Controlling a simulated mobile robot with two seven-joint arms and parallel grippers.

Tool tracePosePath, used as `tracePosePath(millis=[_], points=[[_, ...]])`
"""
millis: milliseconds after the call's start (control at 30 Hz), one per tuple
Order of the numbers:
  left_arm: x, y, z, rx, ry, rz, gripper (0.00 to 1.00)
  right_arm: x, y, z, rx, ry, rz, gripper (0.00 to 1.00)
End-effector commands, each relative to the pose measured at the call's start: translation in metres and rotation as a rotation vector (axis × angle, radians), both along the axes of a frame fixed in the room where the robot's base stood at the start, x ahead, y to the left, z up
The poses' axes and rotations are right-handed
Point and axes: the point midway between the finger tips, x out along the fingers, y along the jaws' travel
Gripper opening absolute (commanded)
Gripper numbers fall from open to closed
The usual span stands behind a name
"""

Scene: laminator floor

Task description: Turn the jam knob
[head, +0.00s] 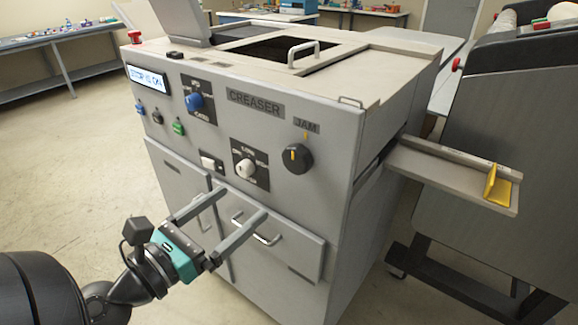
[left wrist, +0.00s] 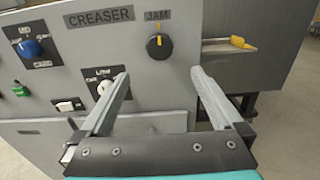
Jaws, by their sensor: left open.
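The jam knob (head: 297,157) is a round black knob with a yellow pointer mark, under the JAM label on the front panel of the grey creaser (head: 330,125). In the left wrist view the jam knob (left wrist: 159,46) is above and beyond the fingertips, roughly between them. My left gripper (head: 230,203) is open and empty, in front of the panel, lower and to the left of the knob, and apart from it. It also shows in the left wrist view (left wrist: 160,82). My right gripper is not in view.
A blue knob (head: 194,102) and a white knob (head: 245,168) share the panel. A side tray (head: 455,178) with a yellow stop juts out at the right. Open floor lies at the left.

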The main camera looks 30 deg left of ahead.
Motion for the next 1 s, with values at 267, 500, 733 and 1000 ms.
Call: tracePosePath(millis=[267, 500, 733, 1000], points=[[0.028, -0.002, 0.001, 0.001, -0.003, 0.0, 1.0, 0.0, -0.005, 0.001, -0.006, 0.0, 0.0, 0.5], [0.059, -0.004, 0.001, 0.002, -0.002, 0.001, 1.0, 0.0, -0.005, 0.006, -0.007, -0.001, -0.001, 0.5], [0.09, -0.007, 0.0, 0.002, -0.002, 0.001, 1.0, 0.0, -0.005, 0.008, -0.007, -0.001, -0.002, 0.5], [0.126, -0.01, -0.001, 0.002, 0.001, 0.001, 1.0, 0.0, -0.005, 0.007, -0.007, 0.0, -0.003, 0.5]])
